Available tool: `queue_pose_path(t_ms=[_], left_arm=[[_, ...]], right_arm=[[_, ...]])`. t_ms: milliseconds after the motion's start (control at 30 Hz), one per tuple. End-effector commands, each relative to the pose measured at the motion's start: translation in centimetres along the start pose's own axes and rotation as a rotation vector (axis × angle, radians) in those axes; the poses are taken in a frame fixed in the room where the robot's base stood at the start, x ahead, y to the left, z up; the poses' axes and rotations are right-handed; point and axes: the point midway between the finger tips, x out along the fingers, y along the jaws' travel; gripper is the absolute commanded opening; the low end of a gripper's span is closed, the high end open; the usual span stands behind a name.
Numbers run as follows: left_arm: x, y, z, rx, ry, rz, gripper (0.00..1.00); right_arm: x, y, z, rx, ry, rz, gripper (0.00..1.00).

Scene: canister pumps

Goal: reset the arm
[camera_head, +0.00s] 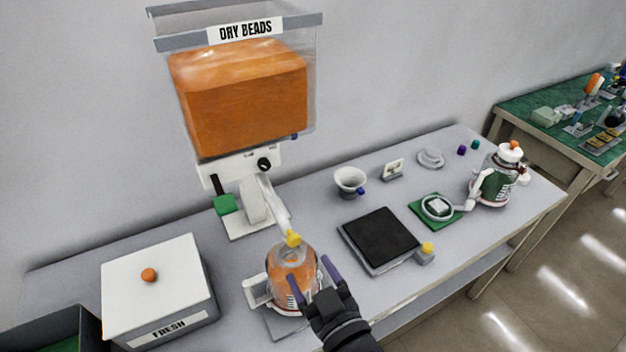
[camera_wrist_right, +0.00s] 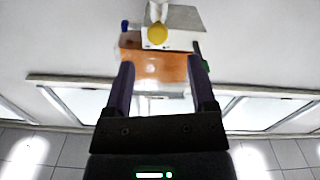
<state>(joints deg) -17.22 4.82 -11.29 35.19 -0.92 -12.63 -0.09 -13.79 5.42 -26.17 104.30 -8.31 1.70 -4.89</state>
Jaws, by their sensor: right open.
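My right gripper (camera_head: 314,280) is open in the head view, its two purple fingers apart beside the right side of a clear canister (camera_head: 291,268) with orange beads inside. The canister stands on a grey plate under the yellow-tipped spout (camera_head: 292,239) of the dispenser. In the right wrist view the open fingers (camera_wrist_right: 160,70) have nothing gripped between them. An orange mass (camera_wrist_right: 157,66) and a round yellow tip (camera_wrist_right: 157,34) show beyond them. Whether the fingers touch the canister is unclear. My left gripper is not in view.
A hopper labelled DRY BEADS (camera_head: 240,100) stands at the back. A white box labelled FRESH (camera_head: 155,285) is at left. A black-topped pad (camera_head: 382,238), a white funnel cup (camera_head: 350,181) and a second canister (camera_head: 495,180) stand to the right.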

Motion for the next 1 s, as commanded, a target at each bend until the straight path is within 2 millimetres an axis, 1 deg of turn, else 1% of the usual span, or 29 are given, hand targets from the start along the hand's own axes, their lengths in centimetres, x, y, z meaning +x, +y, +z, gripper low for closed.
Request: queue_pose_path(t_ms=[67,133,167,200,267,300,367,400,467,500,600,700,800,1000], left_arm=[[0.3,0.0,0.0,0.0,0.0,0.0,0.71],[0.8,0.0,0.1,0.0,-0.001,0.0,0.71],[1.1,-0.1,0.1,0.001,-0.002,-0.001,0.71],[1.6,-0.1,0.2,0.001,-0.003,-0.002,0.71],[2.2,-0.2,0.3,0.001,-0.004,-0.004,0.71],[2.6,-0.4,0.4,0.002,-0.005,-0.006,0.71],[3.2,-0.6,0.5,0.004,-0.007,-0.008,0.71],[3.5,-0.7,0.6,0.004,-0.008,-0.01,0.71],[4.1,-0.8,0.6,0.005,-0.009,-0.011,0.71],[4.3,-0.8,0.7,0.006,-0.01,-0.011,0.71],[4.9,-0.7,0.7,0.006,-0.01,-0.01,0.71],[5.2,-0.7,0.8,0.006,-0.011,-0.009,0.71],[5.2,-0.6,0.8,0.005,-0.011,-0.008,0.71],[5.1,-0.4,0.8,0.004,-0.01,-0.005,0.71]], right_arm=[[-0.2,-0.1,2.0,0.006,-0.049,-0.002,0.73],[-1.0,-0.4,6.6,0.02,-0.166,-0.006,0.73],[-1.8,-0.6,9.3,0.03,-0.238,-0.008,0.73],[-3.1,-0.8,13.3,0.047,-0.346,-0.008,0.73],[-6.1,-1.2,19.3,0.078,-0.518,-0.007,0.73],[-8.4,-1.5,22.9,0.099,-0.632,-0.004,0.73],[-12.6,-2.1,27.9,0.134,-0.802,0.002,0.73],[-15.7,-2.5,30.8,0.158,-0.914,0.008,0.73],[-20.5,-3.2,34.3,0.196,-1.076,0.019,0.73],[-23.7,-3.8,36.1,0.221,-1.175,0.026,0.73],[-30.5,-4.9,38.8,0.271,-1.374,0.041,0.73],[-34.6,-5.7,39.6,0.306,-1.494,0.053,0.73],[-36.3,-6.0,39.8,0.319,-1.54,0.059,0.73],[-36.4,-6.0,39.7,0.319,-1.542,0.058,0.73]])
